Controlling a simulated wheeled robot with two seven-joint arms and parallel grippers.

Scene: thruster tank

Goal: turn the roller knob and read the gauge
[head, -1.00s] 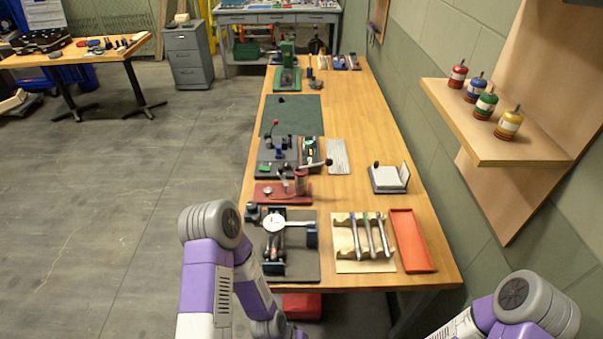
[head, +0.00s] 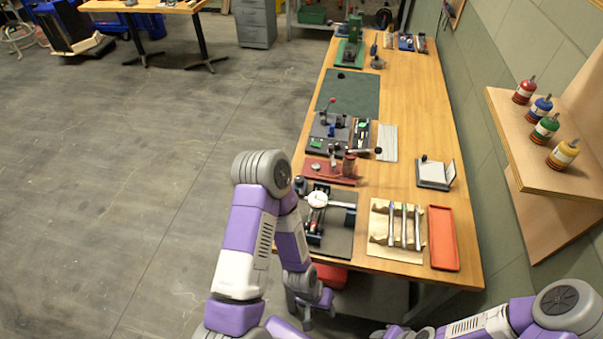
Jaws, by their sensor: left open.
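The gauge (head: 317,199) is a white round dial on a horizontal bar, over a dark roller fixture (head: 314,230) on a black base plate (head: 339,240) near the front end of the long bench. Its reading is too small to make out. A small dark knob (head: 300,185) shows at the left back of the plate; I cannot tell whether it is the roller knob. My left gripper (head: 319,317) is open, below and in front of the bench's near edge, apart from the fixture. My right arm shows at the bottom right; its gripper is out of view.
A wooden rack (head: 381,240) with several metal tools and a red tray (head: 443,238) lie right of the plate. A red stand (head: 328,171) is behind it. A red box (head: 330,276) is below the front edge. A wall shelf (head: 545,165) holds several coloured bottles.

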